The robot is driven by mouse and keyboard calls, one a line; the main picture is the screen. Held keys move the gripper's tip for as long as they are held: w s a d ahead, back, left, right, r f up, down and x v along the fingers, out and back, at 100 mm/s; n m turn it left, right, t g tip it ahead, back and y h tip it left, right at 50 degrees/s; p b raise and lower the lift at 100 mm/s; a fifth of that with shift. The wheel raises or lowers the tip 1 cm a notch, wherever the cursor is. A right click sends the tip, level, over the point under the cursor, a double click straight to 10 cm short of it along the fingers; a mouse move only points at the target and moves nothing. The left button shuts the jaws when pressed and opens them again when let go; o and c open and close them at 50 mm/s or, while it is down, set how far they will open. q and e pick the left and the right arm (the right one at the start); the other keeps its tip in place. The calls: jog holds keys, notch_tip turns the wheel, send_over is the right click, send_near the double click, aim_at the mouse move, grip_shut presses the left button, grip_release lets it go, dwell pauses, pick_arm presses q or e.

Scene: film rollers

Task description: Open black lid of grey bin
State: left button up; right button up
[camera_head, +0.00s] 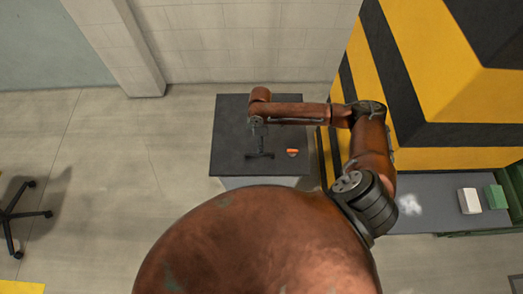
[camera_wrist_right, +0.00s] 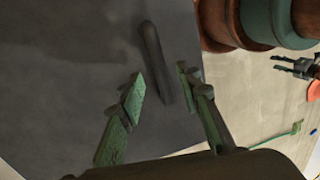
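The black lid (camera_head: 230,125) tops the grey bin (camera_head: 250,183), whose light front side shows just below it; the lid looks flat and closed. My right arm reaches over the lid from the right, and its gripper (camera_head: 259,148) points down at the middle. In the right wrist view the green-fingered gripper (camera_wrist_right: 160,82) is open. A dark bar handle (camera_wrist_right: 152,45) on the lid (camera_wrist_right: 60,60) lies between and ahead of the fingertips. I cannot tell whether they touch it. My left gripper cannot be made out in the head view.
A small orange item (camera_head: 292,152) shows at the lid's right side. A yellow-and-black striped block (camera_head: 440,90) stands to the right. A grey surface holds a white box (camera_head: 469,201) and a green box (camera_head: 496,197). Floor left of the bin is clear up to a chair base (camera_head: 14,216).

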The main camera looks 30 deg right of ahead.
jog(key=shift+s+a+f, duration=0.1)
jog(key=shift+s+f, duration=0.05)
jog(key=shift+f, duration=0.8)
jog(key=shift+s+a+f, duration=0.1)
jog(key=shift+s+f, duration=0.05)
jog(key=shift+f, duration=0.75)
jog(key=shift+c, duration=0.7)
grip_shut()
